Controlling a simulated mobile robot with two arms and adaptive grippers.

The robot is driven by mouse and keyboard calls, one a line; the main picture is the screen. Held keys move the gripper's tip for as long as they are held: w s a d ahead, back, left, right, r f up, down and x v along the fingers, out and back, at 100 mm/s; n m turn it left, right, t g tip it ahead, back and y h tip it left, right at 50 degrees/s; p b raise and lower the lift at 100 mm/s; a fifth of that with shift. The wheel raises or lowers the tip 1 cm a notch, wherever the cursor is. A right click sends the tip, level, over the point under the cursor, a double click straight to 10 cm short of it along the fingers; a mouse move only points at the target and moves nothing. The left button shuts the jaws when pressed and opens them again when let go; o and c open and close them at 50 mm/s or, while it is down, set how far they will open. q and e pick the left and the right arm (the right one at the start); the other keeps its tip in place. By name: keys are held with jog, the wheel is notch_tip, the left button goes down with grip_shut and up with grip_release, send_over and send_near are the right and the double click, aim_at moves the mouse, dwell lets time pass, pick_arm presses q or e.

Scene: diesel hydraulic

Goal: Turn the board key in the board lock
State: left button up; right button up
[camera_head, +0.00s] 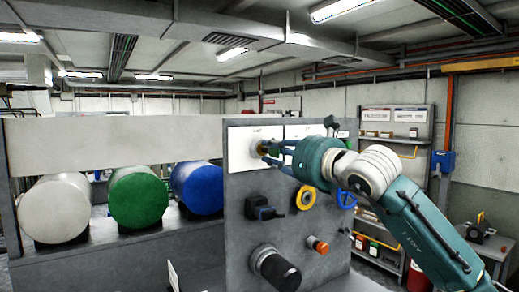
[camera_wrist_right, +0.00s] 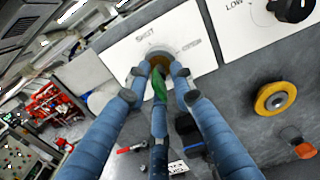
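The board lock (camera_wrist_right: 162,56) is a round grey and brass-coloured fitting on a white plate (camera_wrist_right: 118,50) with small lettering. In the head view the plate (camera_head: 239,146) is on the upper left of the grey board. My right gripper (camera_head: 266,151) is at the lock, its blue fingers pointing at the board. In the right wrist view the fingertips (camera_wrist_right: 160,72) surround the front of the lock. A narrow green piece (camera_wrist_right: 159,82), perhaps part of the board key, shows between the fingers. The key's shaft is hidden, and whether the fingers press on it is unclear. My left gripper is not visible.
The board also carries a yellow ring knob (camera_head: 305,197), a dark switch (camera_head: 262,208), an orange button (camera_head: 318,245) and a large black knob (camera_head: 277,269). White, green (camera_head: 139,196) and blue drums lie behind, at left. Shelves (camera_head: 393,135) stand at right.

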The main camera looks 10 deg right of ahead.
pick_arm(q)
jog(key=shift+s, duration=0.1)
pick_arm(e)
jog(key=shift+c, duration=0.2)
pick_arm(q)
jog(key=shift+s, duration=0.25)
pick_arm(e)
grip_shut()
